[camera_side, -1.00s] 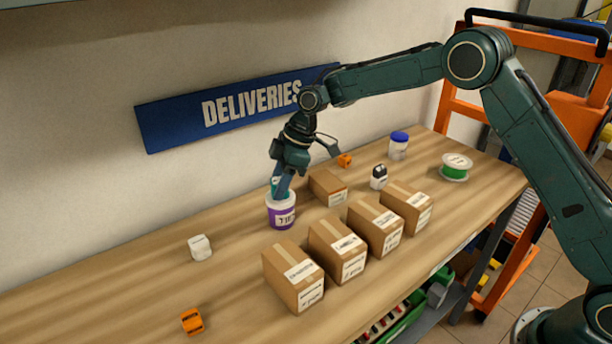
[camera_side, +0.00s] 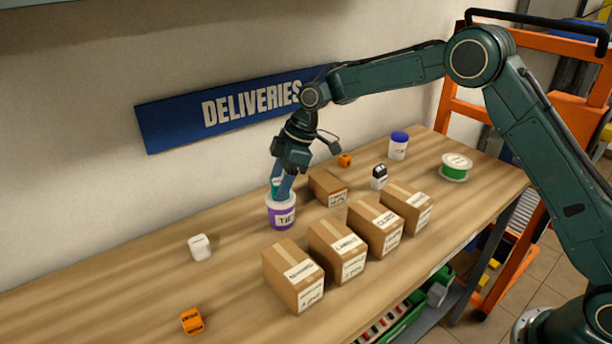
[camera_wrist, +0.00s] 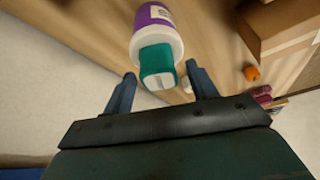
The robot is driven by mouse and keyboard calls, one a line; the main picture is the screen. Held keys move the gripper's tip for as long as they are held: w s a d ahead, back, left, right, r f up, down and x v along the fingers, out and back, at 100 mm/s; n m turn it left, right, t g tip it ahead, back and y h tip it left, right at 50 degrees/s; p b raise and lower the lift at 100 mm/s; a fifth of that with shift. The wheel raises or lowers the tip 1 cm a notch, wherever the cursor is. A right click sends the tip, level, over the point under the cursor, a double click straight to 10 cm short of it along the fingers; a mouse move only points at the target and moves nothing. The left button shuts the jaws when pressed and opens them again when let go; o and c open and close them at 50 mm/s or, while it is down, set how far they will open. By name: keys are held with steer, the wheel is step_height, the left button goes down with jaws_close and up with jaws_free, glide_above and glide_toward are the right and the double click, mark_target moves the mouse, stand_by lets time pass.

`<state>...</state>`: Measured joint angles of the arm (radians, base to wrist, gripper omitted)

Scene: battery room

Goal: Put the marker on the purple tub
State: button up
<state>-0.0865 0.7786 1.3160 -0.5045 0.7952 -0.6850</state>
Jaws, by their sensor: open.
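The purple tub (camera_side: 283,216) stands upright on the bench below my gripper, with a white lid; it also shows at the top of the wrist view (camera_wrist: 153,14). A chunky teal object with a grey-white end, apparently the marker (camera_wrist: 156,58), stands on the lid. In the side view only a little of the teal marker (camera_side: 275,186) shows beside the fingers. My gripper (camera_wrist: 163,87) is open, with one finger on each side of the teal marker and visible gaps between. In the side view my gripper (camera_side: 281,189) points down just over the tub.
Several cardboard boxes (camera_side: 337,254) stand in a row in front of the tub; another box (camera_side: 327,187) lies close to its right. A white block (camera_side: 200,247) and an orange block (camera_side: 191,321) sit to the left. The wall with a blue sign (camera_side: 180,120) is behind.

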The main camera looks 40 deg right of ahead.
steer(key=v, duration=1.1)
steer(key=shift+s+d+r, duration=0.15)
steer(key=shift+r, duration=0.1)
steer(key=s+d+r+m+t+h, duration=0.1)
steer(key=s+d+r+m, duration=0.15)
steer(key=s+r, duration=0.45)
steer(key=s+d+r+m+t+h, duration=0.1)
steer(key=s+d+r+m, duration=0.2)
steer(key=s, duration=0.8)
steer(key=s+d+f+m, duration=0.1)
steer(key=s+m, duration=0.1)
steer(key=s, duration=0.5)
steer(key=s+d+f+m+t+h, duration=0.1)
steer(key=s+d+f+m, duration=0.1)
steer(key=s, duration=0.4)
steer(key=s+d+f+m+t+h, duration=0.1)
steer(key=s+d+f+m, duration=0.1)
steer(key=s+m, duration=0.2)
steer(key=s, duration=0.3)
steer(key=shift+s, duration=0.3)
